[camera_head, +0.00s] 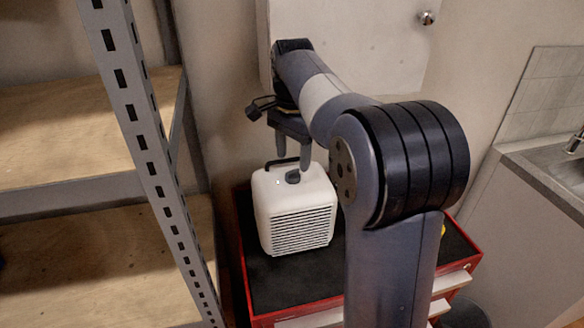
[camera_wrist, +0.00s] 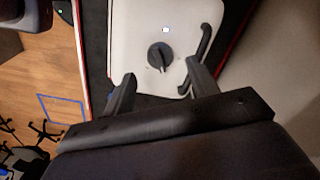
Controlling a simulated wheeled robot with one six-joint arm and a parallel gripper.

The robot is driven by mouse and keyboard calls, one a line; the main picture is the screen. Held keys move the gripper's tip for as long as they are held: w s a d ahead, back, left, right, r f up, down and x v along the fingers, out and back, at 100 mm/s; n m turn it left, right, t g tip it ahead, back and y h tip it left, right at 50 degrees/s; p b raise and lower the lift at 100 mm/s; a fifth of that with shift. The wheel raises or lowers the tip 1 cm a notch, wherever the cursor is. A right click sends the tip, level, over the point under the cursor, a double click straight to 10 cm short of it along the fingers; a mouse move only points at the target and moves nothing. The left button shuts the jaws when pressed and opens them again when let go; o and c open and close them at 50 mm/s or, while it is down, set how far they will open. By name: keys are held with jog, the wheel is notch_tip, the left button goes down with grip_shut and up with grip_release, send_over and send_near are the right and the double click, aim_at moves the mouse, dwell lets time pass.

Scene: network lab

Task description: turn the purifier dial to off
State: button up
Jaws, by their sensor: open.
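The purifier (camera_head: 297,212) is a white box with a slatted front grille, standing upright on the black top of a red cabinet. Its dark round dial (camera_head: 293,176) sits on its top face, and a black handle (camera_head: 282,161) lies along one top edge. In the wrist view the dial (camera_wrist: 160,56) has a raised grip bar, with a small lit spot (camera_wrist: 165,30) beyond it. My gripper (camera_head: 293,164) points down just above the purifier's top. Its fingers are apart and empty, and in the wrist view (camera_wrist: 160,85) the dial lies ahead of the gap between them.
The red cabinet (camera_head: 467,262) has drawers and some bare black top around the purifier. A metal shelf rack (camera_head: 135,110) stands close on the left. A white wall cabinet (camera_head: 390,45) is behind my arm, and a sink counter (camera_head: 550,165) is at the right.

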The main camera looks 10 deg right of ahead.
aim_at(293, 171)
jog(key=shift+f, duration=2.15)
jog(key=shift+c, duration=0.3)
jog(key=c, duration=0.9)
jog(key=shift+c, duration=0.2)
jog(key=shift+r+n+p, duration=0.15)
jog(key=shift+n+p, duration=0.7)
jog(key=shift+n, duration=0.25)
jog(key=n+p, duration=0.1)
jog(key=n, duration=0.2)
jog(key=shift+p, duration=0.4)
jog(key=n+p, duration=0.2)
jog(key=n, duration=0.4)
jog(key=shift+n, duration=0.3)
